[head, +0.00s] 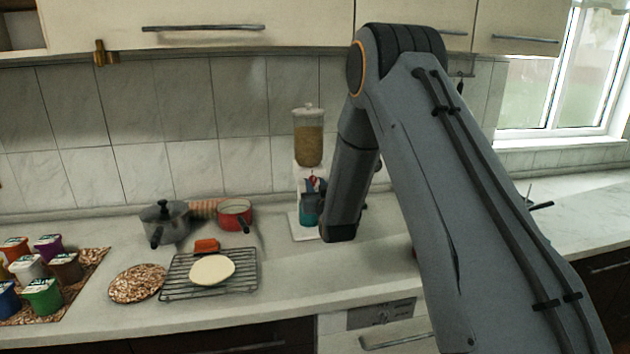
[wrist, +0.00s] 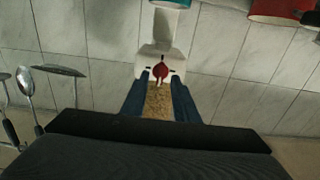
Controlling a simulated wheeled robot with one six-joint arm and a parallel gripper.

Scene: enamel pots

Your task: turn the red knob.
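The red knob (wrist: 159,71) is on the front of a white dispenser (wrist: 177,59) that has a clear container of tan grains (head: 308,140) on top. In the head view the knob (head: 312,179) is small and partly covered. My gripper (wrist: 161,82) is open, with one dark blue finger on each side of the knob in the wrist view. A narrow gap shows between each fingertip and the knob; contact is not visible. A teal cup (head: 310,209) stands under the dispenser's spout.
Left of the dispenser stand a red pot (head: 234,214) and a grey lidded pot (head: 165,222). A wire rack (head: 180,287) holds a pale round piece (head: 212,270). Several colored tubs stand at the far left. The counter front is clear near the dispenser.

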